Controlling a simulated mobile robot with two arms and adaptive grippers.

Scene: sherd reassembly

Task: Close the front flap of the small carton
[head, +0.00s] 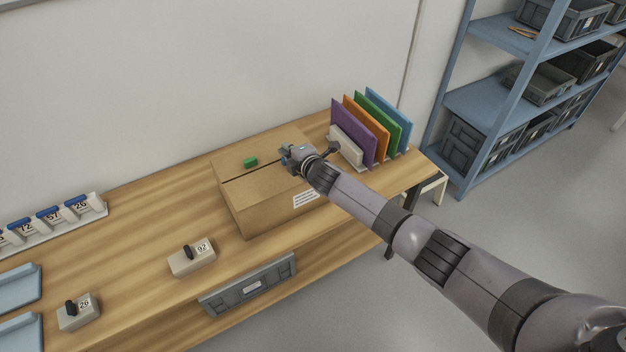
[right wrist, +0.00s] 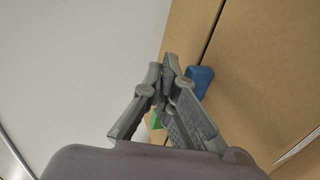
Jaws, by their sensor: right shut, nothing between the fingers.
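The small carton (head: 268,206) stands on the wooden table; its brown top also fills the right of the right wrist view (right wrist: 262,82). Its front flap (head: 262,188) looks flat, with a thin dark seam between it and the back flap (head: 232,163). A green block (head: 250,161) sits on the back flap. A blue block (right wrist: 200,81) shows beside my fingers in the right wrist view. My right gripper (head: 288,158) is shut and empty over the carton's top, near the seam; it also shows in the right wrist view (right wrist: 169,66). Contact with the flap is unclear. My left gripper is out of view.
Coloured panels (head: 368,130) stand in a white rack right of the carton. Numbered blocks (head: 192,258) and (head: 79,312) with black handles stand left of it. A row of numbered holders (head: 48,222) and blue trays (head: 18,290) lie farther left. A wall stands behind.

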